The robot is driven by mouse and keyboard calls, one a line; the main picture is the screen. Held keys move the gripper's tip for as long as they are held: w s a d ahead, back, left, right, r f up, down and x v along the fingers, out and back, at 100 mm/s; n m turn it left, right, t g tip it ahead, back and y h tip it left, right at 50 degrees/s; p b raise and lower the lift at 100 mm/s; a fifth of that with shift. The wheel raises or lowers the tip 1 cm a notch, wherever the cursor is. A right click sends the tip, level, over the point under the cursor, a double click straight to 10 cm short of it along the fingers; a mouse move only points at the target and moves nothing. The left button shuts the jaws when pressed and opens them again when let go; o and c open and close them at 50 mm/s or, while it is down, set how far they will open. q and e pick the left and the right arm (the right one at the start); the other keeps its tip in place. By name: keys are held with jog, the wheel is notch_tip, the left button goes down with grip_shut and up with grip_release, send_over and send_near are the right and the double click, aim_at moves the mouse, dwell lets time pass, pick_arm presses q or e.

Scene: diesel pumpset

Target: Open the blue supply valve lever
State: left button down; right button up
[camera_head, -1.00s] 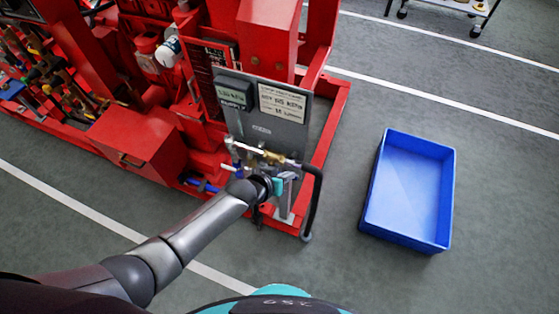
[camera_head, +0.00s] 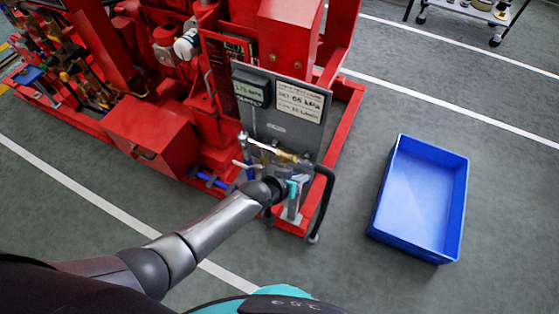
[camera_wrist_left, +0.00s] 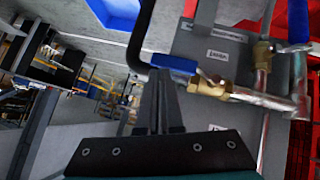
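In the left wrist view a blue lever (camera_wrist_left: 172,63) sits on a brass valve (camera_wrist_left: 208,87) and points left from it, slightly raised. The fingers of my left gripper (camera_wrist_left: 161,78) look close together, with their tips just below the lever and overlapping it in the picture. Whether they touch it I cannot tell. A second blue handle (camera_wrist_left: 298,20) shows at the upper right. In the head view my left gripper (camera_head: 291,190) is in front of the lower gauge panel, by the brass fitting (camera_head: 286,156); its fingertips are hard to make out. My right gripper is out of view.
The grey panel (camera_head: 296,126) carries a digital display (camera_head: 249,90) and a printed sign. A black hose (camera_head: 327,200) hangs at its right. The red pumpset frame (camera_head: 345,120) surrounds it. An empty blue crate (camera_head: 421,195) stands on the floor at right, with clear floor around it.

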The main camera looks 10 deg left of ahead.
pick_arm(q)
jog(key=shift+w+d+r, duration=0.1)
jog(key=shift+d+r, duration=0.05)
jog(key=shift+r, duration=0.1)
jog(key=s+a+r+p, duration=0.2)
jog(key=s+r+p, duration=0.5)
jog(key=r, duration=0.3)
jog(key=shift+a+r+p, duration=0.25)
jog(key=shift+r+p, duration=0.05)
jog(key=shift+p, duration=0.4)
